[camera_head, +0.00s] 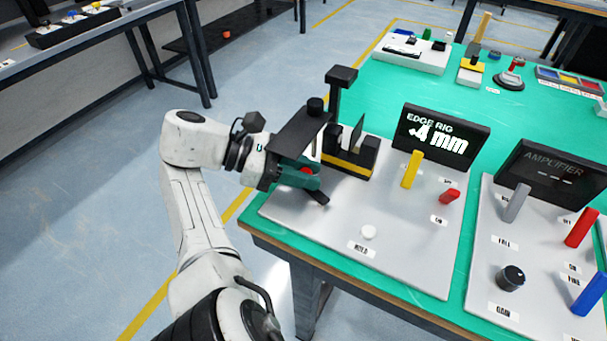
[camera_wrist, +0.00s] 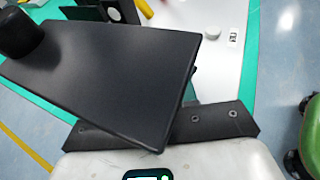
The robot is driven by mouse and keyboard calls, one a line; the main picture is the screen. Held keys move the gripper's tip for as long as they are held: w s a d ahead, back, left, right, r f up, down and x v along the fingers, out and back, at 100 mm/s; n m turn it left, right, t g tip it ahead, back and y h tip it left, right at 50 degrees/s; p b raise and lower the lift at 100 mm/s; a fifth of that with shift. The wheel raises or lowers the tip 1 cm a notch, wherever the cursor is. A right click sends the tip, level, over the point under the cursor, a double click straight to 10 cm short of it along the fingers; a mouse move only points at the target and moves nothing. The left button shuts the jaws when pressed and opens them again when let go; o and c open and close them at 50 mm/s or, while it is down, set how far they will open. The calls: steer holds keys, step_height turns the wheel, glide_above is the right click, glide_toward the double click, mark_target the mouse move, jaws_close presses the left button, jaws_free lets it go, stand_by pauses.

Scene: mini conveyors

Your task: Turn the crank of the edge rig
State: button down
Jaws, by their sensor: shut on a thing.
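The edge rig's grey base plate (camera_head: 330,235) sits at the near left corner of the green table. Its display (camera_head: 443,135) reads "+4 mm". A black block with a yellow stripe (camera_head: 348,163) stands at its back left. My gripper (camera_head: 308,180) is at the plate's left edge, shut on a small red part (camera_head: 305,170) that looks like the crank's grip and is mostly hidden. A dark flat plate (camera_head: 298,132) with a black knob (camera_head: 316,104) lies just above the fingers. In the wrist view this dark plate (camera_wrist: 110,75) hides the fingertips and the grip.
A black post (camera_head: 338,90) rises behind my gripper. The amplifier panel (camera_head: 550,172) stands to the right. Open floor lies left of the table.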

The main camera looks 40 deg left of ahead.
steer(key=shift+d+f, duration=0.1)
steer(key=shift+d, duration=0.05)
steer(key=c, duration=0.9)
jaws_free()
steer(key=shift+c, duration=0.2)
